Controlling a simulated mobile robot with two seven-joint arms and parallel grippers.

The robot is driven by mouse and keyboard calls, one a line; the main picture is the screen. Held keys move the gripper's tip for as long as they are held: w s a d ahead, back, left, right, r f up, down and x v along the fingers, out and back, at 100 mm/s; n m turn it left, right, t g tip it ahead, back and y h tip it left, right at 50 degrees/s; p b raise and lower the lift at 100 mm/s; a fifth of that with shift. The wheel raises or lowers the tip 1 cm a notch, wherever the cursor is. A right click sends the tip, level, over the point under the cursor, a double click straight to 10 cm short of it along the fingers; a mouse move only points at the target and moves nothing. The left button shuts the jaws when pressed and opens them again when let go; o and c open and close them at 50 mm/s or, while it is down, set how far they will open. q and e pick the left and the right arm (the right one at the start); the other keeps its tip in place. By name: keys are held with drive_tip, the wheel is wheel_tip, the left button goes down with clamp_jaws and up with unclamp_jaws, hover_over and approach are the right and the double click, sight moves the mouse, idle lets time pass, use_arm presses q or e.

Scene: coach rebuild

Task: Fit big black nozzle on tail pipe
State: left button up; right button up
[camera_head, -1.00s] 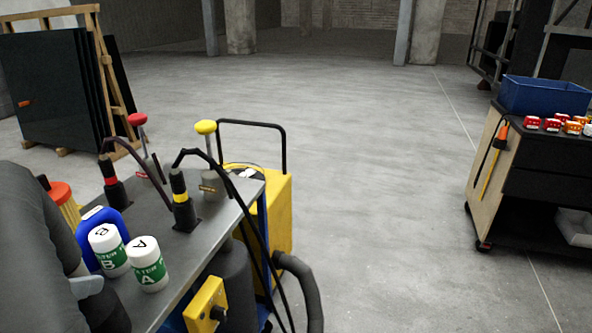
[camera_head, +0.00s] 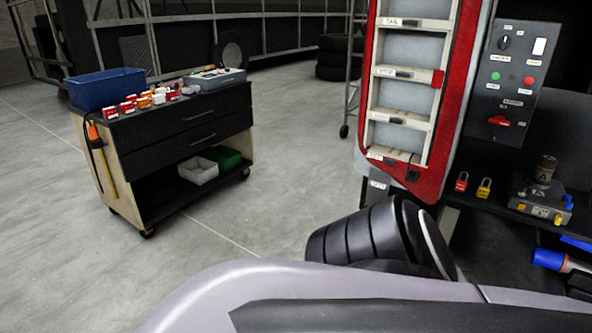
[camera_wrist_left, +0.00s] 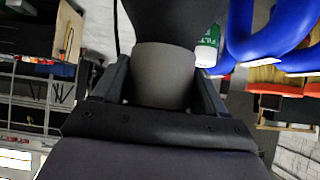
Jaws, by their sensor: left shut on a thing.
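In the left wrist view my left gripper (camera_wrist_left: 163,85) is shut on the big black nozzle (camera_wrist_left: 168,22). Its fingers sit on both sides of the nozzle's round grey collar, and the wider black part extends past the top edge of the view. The nozzle's far end is out of view. I cannot make out the tail pipe in either view. My right gripper does not show.
A black tool cart (camera_head: 180,140) with a blue bin (camera_head: 107,88) stands at the left. A red-framed panel (camera_head: 415,90) and a dark control box (camera_head: 513,80) are at the right. Blue tubing (camera_wrist_left: 262,40) is close to the nozzle.

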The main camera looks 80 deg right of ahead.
use_arm(q)
drive_tip(key=shift+r+p, duration=2.1)
drive_tip(key=shift+r, duration=0.6)
drive_tip(key=shift+r+p, duration=0.35)
drive_tip(key=shift+r, duration=1.95)
drive_tip(key=shift+d, duration=0.1)
